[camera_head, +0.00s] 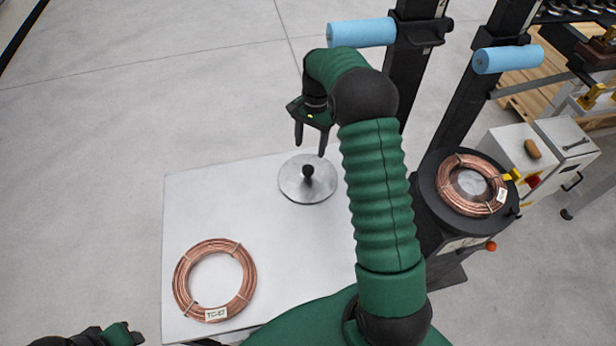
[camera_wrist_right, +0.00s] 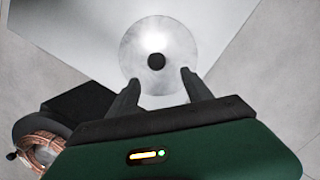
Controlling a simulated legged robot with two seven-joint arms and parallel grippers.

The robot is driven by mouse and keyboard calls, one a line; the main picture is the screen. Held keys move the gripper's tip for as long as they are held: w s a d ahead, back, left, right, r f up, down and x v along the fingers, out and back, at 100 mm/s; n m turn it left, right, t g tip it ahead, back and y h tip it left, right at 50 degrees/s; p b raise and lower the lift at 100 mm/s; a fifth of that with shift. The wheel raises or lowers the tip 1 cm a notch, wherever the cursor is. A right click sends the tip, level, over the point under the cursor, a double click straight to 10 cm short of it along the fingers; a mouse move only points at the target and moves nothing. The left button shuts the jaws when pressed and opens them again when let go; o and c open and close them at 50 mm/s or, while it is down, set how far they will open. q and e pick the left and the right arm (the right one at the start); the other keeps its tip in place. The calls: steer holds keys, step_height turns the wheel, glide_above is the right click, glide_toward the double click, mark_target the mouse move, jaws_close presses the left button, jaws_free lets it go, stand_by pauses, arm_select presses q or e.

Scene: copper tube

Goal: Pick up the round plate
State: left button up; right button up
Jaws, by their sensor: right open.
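The round plate (camera_head: 295,186) is a silver metal disc with a black knob (camera_head: 308,171) at its centre. It lies flat on the far right part of the light table (camera_head: 265,235). My right gripper (camera_head: 310,148) is above the plate's far edge, fingers apart and empty. In the right wrist view the plate (camera_wrist_right: 142,40) lies ahead of the open fingers (camera_wrist_right: 158,85), with the knob between their lines and beyond the tips. At the lower left edge of the head view, a dark and green part of my left arm shows; its fingers cannot be made out.
A copper tube coil (camera_head: 180,280) with a label lies at the table's near left. Another coil (camera_head: 447,185) sits on a black round stand at right. Dark posts with blue rollers (camera_head: 362,32) stand behind. The table's middle is clear.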

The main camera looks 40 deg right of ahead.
mark_target(309, 168)
steer(key=f, duration=0.1)
steer(key=a+f, duration=0.1)
steer(key=s+a+f, duration=0.1)
steer(key=f, duration=0.7)
steer(key=shift+d, duration=0.4)
steer(key=shift+f, duration=0.25)
steer(key=shift+s+a+r, duration=0.15)
steer(key=shift+a+r, duration=0.15)
steer(key=shift+a, duration=0.25)
steer(key=shift+a+r, duration=0.1)
steer(key=shift+a, duration=0.05)
steer(key=shift+c, duration=1)
steer(key=c, duration=0.5)
steer(key=shift+d, duration=0.35)
jaws_close()
arm_select(q)
steer(key=shift+s+a+r, duration=0.3)
steer(key=shift+s, duration=0.1)
arm_select(e)
steer(key=shift+f, duration=0.2)
